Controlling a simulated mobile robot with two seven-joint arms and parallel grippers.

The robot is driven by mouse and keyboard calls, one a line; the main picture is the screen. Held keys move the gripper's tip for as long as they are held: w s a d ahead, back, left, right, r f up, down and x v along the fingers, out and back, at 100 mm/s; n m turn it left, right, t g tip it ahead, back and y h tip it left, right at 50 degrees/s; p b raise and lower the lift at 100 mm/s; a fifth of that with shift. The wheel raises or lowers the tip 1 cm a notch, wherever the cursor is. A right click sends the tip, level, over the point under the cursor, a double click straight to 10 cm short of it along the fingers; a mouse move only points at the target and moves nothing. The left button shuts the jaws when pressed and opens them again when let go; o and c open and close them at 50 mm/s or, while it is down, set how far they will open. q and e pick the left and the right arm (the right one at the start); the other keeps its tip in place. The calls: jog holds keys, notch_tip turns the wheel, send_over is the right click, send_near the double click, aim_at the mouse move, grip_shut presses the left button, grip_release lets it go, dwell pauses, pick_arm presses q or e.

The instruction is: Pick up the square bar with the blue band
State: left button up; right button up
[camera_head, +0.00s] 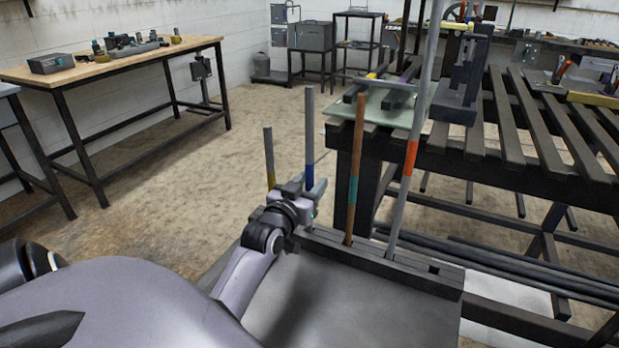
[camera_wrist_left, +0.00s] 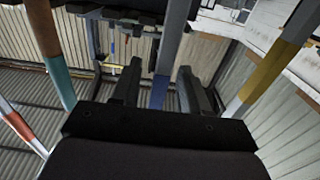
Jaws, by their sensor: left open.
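The square bar with the blue band (camera_head: 309,125) is grey and stands upright in the dark slotted rack (camera_head: 420,275). Its blue band (camera_head: 309,175) is low on the bar, right by my left gripper (camera_head: 312,192). In the left wrist view the bar (camera_wrist_left: 172,45) rises between the two spread fingers of my left gripper (camera_wrist_left: 160,72), with the blue band (camera_wrist_left: 158,92) showing between them. I see a gap beside each finger; contact is not visible. My right gripper is not in view.
A yellow-banded bar (camera_head: 268,150) stands left of the blue-banded one. A brown teal-banded rod (camera_head: 357,140) and a tall orange-banded bar (camera_head: 414,130) stand to the right. A slatted workbench (camera_head: 480,150) is behind; a wooden table (camera_head: 110,68) is far left.

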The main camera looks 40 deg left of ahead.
pick_arm(q)
grip_shut()
jog(key=shift+r, duration=0.15)
